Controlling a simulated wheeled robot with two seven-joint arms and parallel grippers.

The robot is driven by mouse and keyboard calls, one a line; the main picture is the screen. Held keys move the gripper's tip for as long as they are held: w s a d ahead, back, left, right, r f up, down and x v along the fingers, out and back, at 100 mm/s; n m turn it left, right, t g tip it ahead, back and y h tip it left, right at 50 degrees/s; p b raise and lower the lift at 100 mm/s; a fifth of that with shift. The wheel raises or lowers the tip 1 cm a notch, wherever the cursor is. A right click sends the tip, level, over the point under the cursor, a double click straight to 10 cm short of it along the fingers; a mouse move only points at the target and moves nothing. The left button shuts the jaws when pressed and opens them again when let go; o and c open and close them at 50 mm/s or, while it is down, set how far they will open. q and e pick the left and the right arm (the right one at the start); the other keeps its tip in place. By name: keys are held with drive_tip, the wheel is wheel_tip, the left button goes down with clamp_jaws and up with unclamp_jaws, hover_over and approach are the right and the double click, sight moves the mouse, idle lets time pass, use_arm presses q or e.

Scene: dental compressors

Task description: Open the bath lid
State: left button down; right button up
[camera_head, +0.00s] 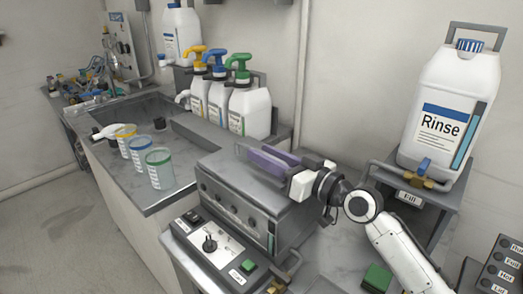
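The bath is a grey metal box (235,197) in the lower middle, on a unit with a front control panel. Its top looks closed, with a raised grey and purple bar (263,160) along it that may be the lid's handle. My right gripper (297,172) is at the right end of this bar, with my white arm coming in from the lower right. Its fingers are small and partly hidden, so I cannot tell whether they touch or grip the bar. My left gripper is not in view.
A big Rinse bottle (444,118) stands on a raised stand at right. Three pump bottles (249,108) stand behind the bath. Three beakers with coloured rims (159,168) are on the counter at left. A dark button panel (497,268) is at lower right.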

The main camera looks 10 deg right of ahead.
drive_tip(key=shift+x, duration=0.8)
clamp_jaws()
